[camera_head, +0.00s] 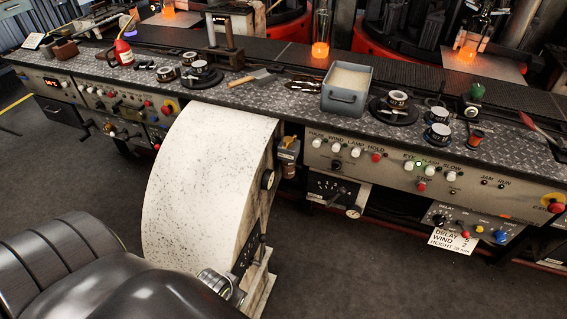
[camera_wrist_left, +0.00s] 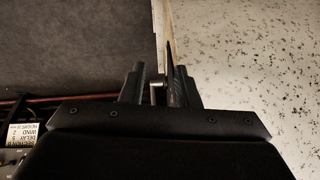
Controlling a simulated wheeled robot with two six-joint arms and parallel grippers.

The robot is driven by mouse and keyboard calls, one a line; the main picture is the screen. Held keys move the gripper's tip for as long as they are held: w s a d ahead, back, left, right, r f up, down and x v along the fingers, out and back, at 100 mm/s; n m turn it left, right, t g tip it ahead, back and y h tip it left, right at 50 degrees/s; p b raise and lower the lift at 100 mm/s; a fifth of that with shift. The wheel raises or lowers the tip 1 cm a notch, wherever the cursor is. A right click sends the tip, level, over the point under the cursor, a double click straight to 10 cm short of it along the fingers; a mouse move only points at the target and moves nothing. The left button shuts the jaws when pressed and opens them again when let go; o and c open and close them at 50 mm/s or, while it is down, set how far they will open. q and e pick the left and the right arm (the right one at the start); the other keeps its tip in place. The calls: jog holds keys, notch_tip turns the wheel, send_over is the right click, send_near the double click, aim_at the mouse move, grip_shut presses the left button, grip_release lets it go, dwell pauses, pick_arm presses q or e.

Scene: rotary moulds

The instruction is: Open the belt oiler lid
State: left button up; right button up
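A small box-like fitting with a brownish top (camera_head: 288,150) is on the right side of the cream belt guard (camera_head: 205,165), below the bench edge. It may be the belt oiler; its lid cannot be made out clearly. In the left wrist view, the speckled guard (camera_wrist_left: 265,70) fills the right side. My left gripper (camera_wrist_left: 159,72) is open there, its two dark fingers apart beside the guard's edge. A small light post (camera_wrist_left: 157,92) shows in the gap between them; I cannot tell whether they touch it. The left gripper's fingers are not visible in the head view. My right gripper is not in view.
A metal-plated bench (camera_head: 280,95) with control panels runs behind the guard. It holds a grey bin (camera_head: 346,101), a red oil can (camera_head: 123,53) and several round moulds. A label card (camera_head: 452,240) hangs at the right. The floor right of the guard is clear.

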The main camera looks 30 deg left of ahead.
aim_at(287, 140)
pick_arm(q)
jog(key=w+d+r+n+t+h, duration=0.2)
jog(key=w+r+n+t, duration=0.2)
jog(key=w+r+n, duration=0.4)
jog(key=w+d+r+n+t+h, duration=0.2)
jog(key=w+r+n+t+h, duration=0.15)
jog(key=r+n, duration=0.45)
jog(key=w+a+r+n+t+y, duration=0.25)
jog(key=a+r+n+t, duration=0.2)
jog(key=n, duration=0.45)
jog(key=w+a+r+n+t+y, duration=0.1)
jog(key=w+a+r+n+t, duration=0.25)
jog(key=a+n, duration=0.4)
jog(key=w+d+n, duration=0.1)
jog(key=w+n, duration=0.1)
jog(key=w, duration=1.5)
jog(key=shift+w+d+r+g, duration=0.15)
jog(key=shift+d+r+g, duration=0.2)
jog(key=shift+r, duration=0.1)
grip_shut()
